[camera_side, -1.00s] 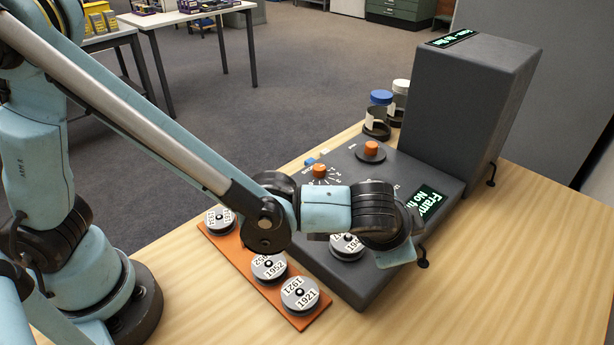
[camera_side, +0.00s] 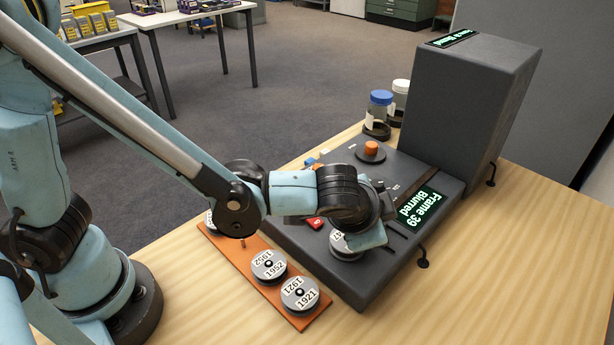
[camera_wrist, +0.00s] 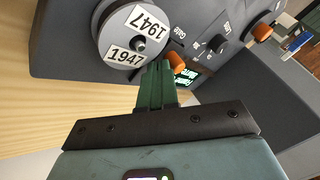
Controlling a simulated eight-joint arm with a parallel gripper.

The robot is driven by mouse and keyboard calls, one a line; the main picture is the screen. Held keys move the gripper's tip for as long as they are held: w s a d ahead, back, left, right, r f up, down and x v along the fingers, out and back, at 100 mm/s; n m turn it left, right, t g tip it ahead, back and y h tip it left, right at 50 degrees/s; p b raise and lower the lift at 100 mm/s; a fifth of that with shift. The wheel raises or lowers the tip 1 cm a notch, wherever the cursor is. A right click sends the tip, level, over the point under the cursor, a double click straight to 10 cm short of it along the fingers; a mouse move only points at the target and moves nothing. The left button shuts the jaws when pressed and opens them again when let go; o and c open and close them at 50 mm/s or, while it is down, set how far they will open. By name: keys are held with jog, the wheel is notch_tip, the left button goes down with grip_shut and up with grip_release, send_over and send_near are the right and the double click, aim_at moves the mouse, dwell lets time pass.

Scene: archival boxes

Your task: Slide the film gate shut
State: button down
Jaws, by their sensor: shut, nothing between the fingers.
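The dark grey film reader (camera_side: 345,280) stands on the wooden table. Its display (camera_side: 417,208) reads "Frame 39 Blurred". In the wrist view an orange piece (camera_wrist: 177,62) sits just beyond my fingertips, near a label that looks like "Gate" (camera_wrist: 179,36). I cannot tell whether this piece is the gate's handle or whether my fingers touch it. My gripper (camera_wrist: 157,72) is shut and empty, low over the reader beside the 1947 reel (camera_wrist: 118,38). In the side view my gripper (camera_side: 368,240) hides the gate area.
An orange-brown rack (camera_side: 222,244) holds reels marked 1952 (camera_side: 268,265) and 1921 (camera_side: 300,294). An orange knob (camera_side: 371,148) stands up from the reader. A tall grey housing (camera_side: 460,110) rises at the back right, with bottles (camera_side: 379,112) beside it. The table's front right is clear.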

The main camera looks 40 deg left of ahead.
jog(key=s+d, duration=0.2)
jog(key=s, duration=0.1)
jog(key=shift+d+r, duration=0.35)
jog(key=v, duration=0.9)
jog(key=shift+a, duration=0.1)
jog(key=a+n+h, duration=0.1)
jog(key=a+n, duration=0.6)
jog(key=a, duration=1.7)
jog(key=shift+a+f+n, duration=0.35)
jog(key=shift+n, duration=0.05)
